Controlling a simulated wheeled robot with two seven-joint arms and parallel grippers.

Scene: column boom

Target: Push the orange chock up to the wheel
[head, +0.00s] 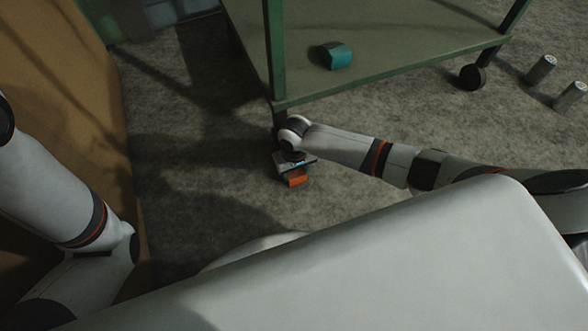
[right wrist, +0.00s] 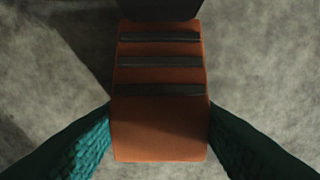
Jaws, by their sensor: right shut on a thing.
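The orange chock (head: 296,179) lies on the grey floor near the near-left leg of the green cart. In the right wrist view the chock (right wrist: 160,128) fills the middle, with dark ribs across its upper part. My right gripper (head: 294,170) reaches down over it, and its teal-padded fingers (right wrist: 160,135) are shut on the chock's two sides. A dark shape at the top of the right wrist view touches or overlaps the chock's far end; it may be the wheel. In the head view my wrist mostly hides the wheel below that leg. My left gripper is out of view.
The green cart (head: 400,78) carries a teal block (head: 335,56) on its lower shelf. Another cart wheel (head: 472,77) stands at the right. A brown panel (head: 85,90) borders the left.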

